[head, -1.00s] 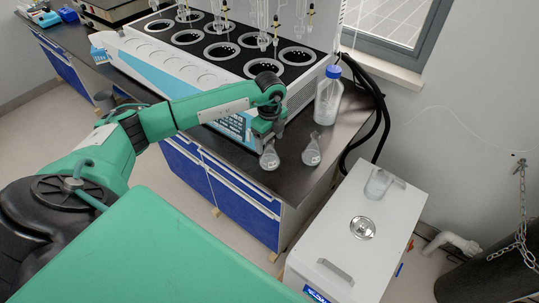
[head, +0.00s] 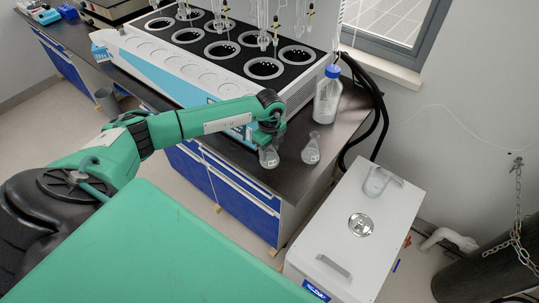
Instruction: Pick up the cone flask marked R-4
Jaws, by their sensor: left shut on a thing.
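Two small clear cone flasks are at the front right of the dark bench. My left gripper (head: 268,140) is shut on the neck of the left cone flask (head: 269,157), which hangs upright below the fingers. I cannot tell whether its base touches the bench. The other cone flask (head: 311,150) stands upright on the bench just to the right, apart from the gripper. The labels are too small to read, so I cannot tell which flask is R-4. My right gripper is not in view.
A blue-capped bottle (head: 327,95) stands behind the flasks. The multi distiller (head: 206,72) fills the bench to the left and behind. A white box (head: 358,240) with a lid handle stands on the floor at the right. Black hoses (head: 380,110) run down beside the bench's right end.

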